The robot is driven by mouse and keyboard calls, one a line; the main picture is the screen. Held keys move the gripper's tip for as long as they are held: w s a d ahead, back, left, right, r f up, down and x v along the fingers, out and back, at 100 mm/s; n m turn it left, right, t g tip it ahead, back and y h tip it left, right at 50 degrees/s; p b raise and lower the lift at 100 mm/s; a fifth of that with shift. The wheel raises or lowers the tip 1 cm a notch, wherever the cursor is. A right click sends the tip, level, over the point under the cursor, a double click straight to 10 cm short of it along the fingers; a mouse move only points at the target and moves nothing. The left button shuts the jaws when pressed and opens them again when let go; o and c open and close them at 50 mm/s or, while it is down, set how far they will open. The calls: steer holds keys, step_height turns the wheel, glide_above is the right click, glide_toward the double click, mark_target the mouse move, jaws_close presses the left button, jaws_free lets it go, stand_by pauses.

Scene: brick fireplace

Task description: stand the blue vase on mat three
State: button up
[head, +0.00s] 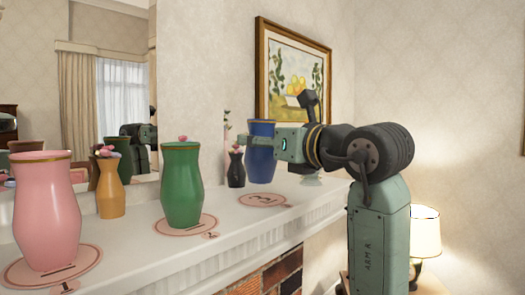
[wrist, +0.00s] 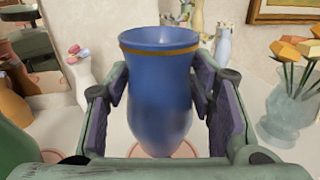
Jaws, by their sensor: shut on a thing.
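The blue vase (head: 261,158) is upright in my gripper (head: 262,141), whose fingers are shut on its sides. In the wrist view the vase (wrist: 158,100), with a gold band below its rim, stands between the two fingers of my gripper (wrist: 158,92). In the head view its base shows above mat three (head: 265,201), a round pink mat with a dark numeral, with a gap in the picture between them. Part of a pink mat (wrist: 185,150) shows around the vase's foot in the wrist view; the vase hides its middle.
A green vase (head: 181,185) and a pink vase (head: 47,210) stand on pink mats on the white mantel (head: 135,228). An orange vase (head: 109,190) and a dark vase with flowers (head: 236,168) stand behind. A pale vase with orange flowers (wrist: 291,115) is on the right.

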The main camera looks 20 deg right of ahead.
mark_target(271, 158)
steer(key=shift+f+p, duration=0.45)
steer(key=shift+f, duration=1.15)
steer(key=shift+f, duration=0.2)
steer(key=o, duration=1.3)
steer(key=shift+r, duration=0.1)
steer(key=shift+r, duration=0.2)
steer(key=b+v, duration=0.4)
steer(key=v, duration=0.8)
steer(key=shift+b, duration=0.3)
steer(key=shift+s+f, duration=0.1)
steer(key=shift+f, duration=0.1)
